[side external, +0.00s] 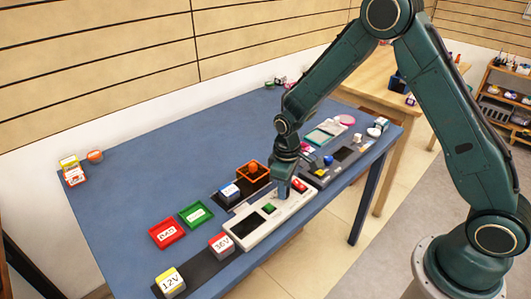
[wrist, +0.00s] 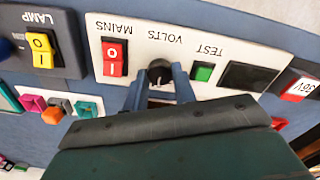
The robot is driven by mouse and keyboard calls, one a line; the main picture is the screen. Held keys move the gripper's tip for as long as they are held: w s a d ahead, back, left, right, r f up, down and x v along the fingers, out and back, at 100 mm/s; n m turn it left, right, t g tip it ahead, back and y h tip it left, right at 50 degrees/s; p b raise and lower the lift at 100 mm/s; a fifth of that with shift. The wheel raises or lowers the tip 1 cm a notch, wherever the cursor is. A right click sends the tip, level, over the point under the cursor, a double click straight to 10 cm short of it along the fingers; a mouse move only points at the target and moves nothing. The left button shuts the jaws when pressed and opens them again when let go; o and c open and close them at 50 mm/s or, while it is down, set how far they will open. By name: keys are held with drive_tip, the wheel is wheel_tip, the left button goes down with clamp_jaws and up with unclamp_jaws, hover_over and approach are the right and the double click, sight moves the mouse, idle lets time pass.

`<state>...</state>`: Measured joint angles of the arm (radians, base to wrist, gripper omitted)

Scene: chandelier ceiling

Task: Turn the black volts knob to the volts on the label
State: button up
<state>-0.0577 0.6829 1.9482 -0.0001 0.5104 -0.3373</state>
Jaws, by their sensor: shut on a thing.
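The black volts knob (wrist: 159,71) is on the white panel, under the upside-down word VOLTS in the wrist view. My gripper (wrist: 160,88) is shut on the knob, with one blue-grey finger on each side of it. In the side view my gripper (side external: 284,192) reaches down onto the white panel (side external: 242,244) and hides the knob. The knob's pointer setting is too small to read. A red-topped block labelled 36V (side external: 222,245) stands at the panel's left end; its label also shows at the right edge of the wrist view (wrist: 299,86).
The panel carries a red MAINS switch (wrist: 115,58), green TEST button (wrist: 203,72) and dark screen (wrist: 248,77). The table's left side is mostly clear.

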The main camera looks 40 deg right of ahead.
idle(0.3)
drive_tip(key=o, duration=1)
wheel_tip(320, 180, up, 14)
idle(0.5)
drive_tip(key=s+d+r+m+t, duration=0.2)
drive_tip(key=s+r+t, duration=0.1)
drive_tip(key=s+r, duration=0.9)
drive_tip(key=s+r+m+t, duration=0.1)
drive_tip(key=s+m+t, duration=0.1)
drive_tip(key=s, duration=1.1)
drive_tip(key=shift+s+d+r+m+t, duration=0.2)
drive_tip(key=shift+d+r+m+t, duration=0.05)
drive_tip(key=shift+r+m+t, duration=0.1)
